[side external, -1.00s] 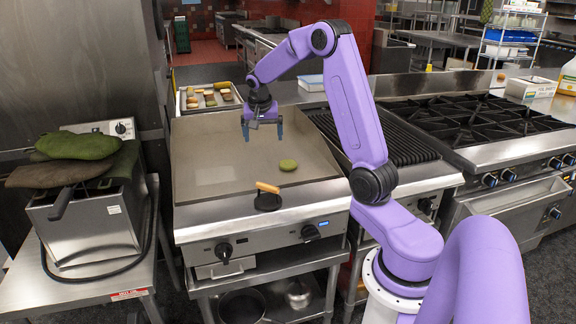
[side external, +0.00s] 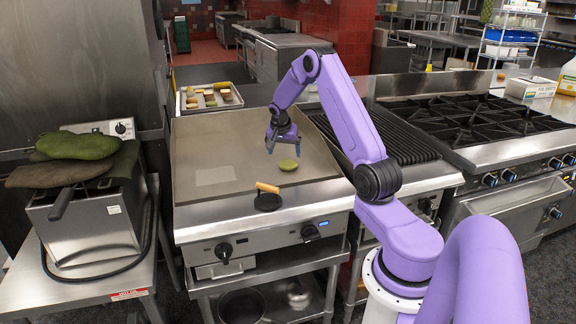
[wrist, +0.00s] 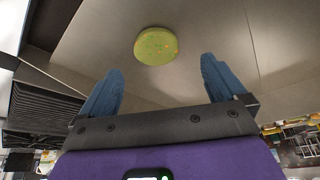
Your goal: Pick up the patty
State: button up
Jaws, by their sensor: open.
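The patty is a round, yellow-green disc (side external: 289,165) lying flat on the griddle (side external: 215,150), toward its front right. It also shows in the wrist view (wrist: 156,46), with small orange specks on top. My gripper (side external: 284,148) is open and empty. It hangs above the patty, with its blue fingertips pointing down. In the wrist view the two blue fingers (wrist: 165,82) are spread wide, and the patty lies beyond their tips, roughly between their lines. No finger touches it in the wrist view.
A black round press with a tan handle (side external: 267,196) sits at the griddle's front edge. A tray with several food pieces (side external: 231,102) stands behind the griddle. A ribbed grill (side external: 400,145) adjoins on the right. The griddle's left and middle are clear.

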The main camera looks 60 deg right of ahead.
aim_at(288, 162)
jog(key=shift+s+x, duration=0.1)
jog(key=shift+x, duration=1.55)
jog(key=shift+s+x, duration=0.15)
jog(key=shift+x, duration=1.5)
jog(key=shift+d, duration=0.1)
jog(key=c, duration=1.2)
